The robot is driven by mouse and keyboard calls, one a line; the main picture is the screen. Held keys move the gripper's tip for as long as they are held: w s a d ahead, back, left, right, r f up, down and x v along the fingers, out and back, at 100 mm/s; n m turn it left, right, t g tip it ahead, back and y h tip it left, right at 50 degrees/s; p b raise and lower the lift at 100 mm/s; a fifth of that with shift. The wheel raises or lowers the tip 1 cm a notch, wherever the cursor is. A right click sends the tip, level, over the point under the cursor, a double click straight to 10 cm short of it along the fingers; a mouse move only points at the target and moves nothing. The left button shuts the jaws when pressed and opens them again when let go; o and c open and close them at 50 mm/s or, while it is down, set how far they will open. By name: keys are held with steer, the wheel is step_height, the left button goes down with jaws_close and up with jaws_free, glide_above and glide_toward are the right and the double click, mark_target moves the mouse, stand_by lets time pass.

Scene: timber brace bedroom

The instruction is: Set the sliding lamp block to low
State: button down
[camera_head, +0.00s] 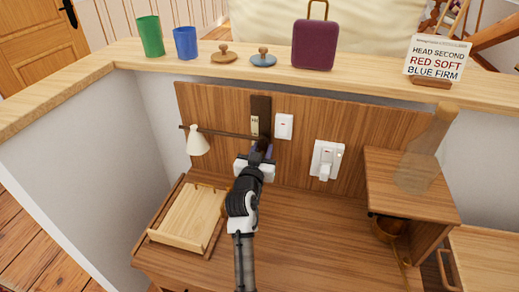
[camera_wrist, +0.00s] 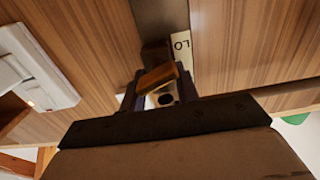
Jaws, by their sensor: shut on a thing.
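The sliding lamp has a dark vertical track (camera_head: 261,105) on the wooden back panel. Its cream shade (camera_head: 197,141) hangs from a dark horizontal arm on the left. My gripper (camera_head: 262,149) is at the lower part of the track and hides the block in the head view. In the wrist view, my gripper (camera_wrist: 158,88) is shut on the brown block (camera_wrist: 158,76), with a finger on each side. A pale label (camera_wrist: 181,45) reading "LO" appears inverted beside the dark track, close to the block. A pale label (camera_head: 255,124) also shows beside the track in the head view.
A white switch plate (camera_head: 284,126) is just right of the track, with another white fixture (camera_head: 326,160) farther right. A wooden tray (camera_head: 188,218) sits on the desk at left. A shelf unit (camera_head: 410,185) stands at right. The desk's middle is clear.

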steer(key=shift+a+f+b, duration=0.15)
steer(key=shift+f+b, duration=0.5)
steer(key=shift+f, duration=0.75)
steer(key=c, duration=1.1)
jaws_free()
steer(key=shift+a, duration=0.1)
steer(key=b+v, duration=0.1)
steer(key=v, duration=0.3)
steer(key=b+v, duration=0.1)
steer(key=v, duration=0.4)
steer(key=b+v, duration=0.1)
steer(key=v, duration=0.3)
steer(key=shift+s+r, duration=0.25)
steer(key=shift+s, duration=0.15)
